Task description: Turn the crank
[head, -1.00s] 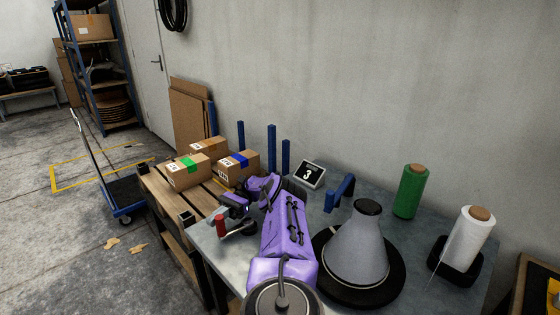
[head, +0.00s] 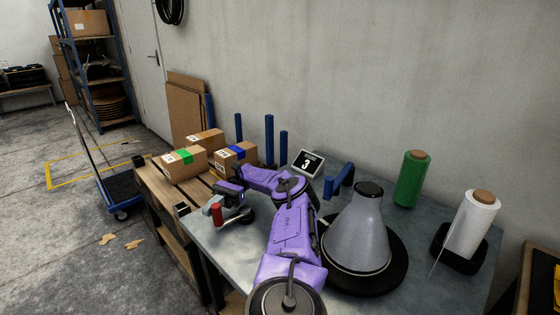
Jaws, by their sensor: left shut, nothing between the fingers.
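The crank shows in the head view at the left front of the grey table. My left gripper (head: 214,201) is shut and empty, close to the top of the red handle. I cannot tell whether it touches the handle. The fingertips are small and partly blend with the crank. My right gripper is not in view.
A grey cone on a black disc (head: 357,235) stands right of my arm. A green roll (head: 412,180) and a white roll (head: 473,225) stand farther right. A screen showing 3 (head: 307,163) and blue posts (head: 269,140) are behind. Boxes (head: 184,162) lie on a pallet at left.

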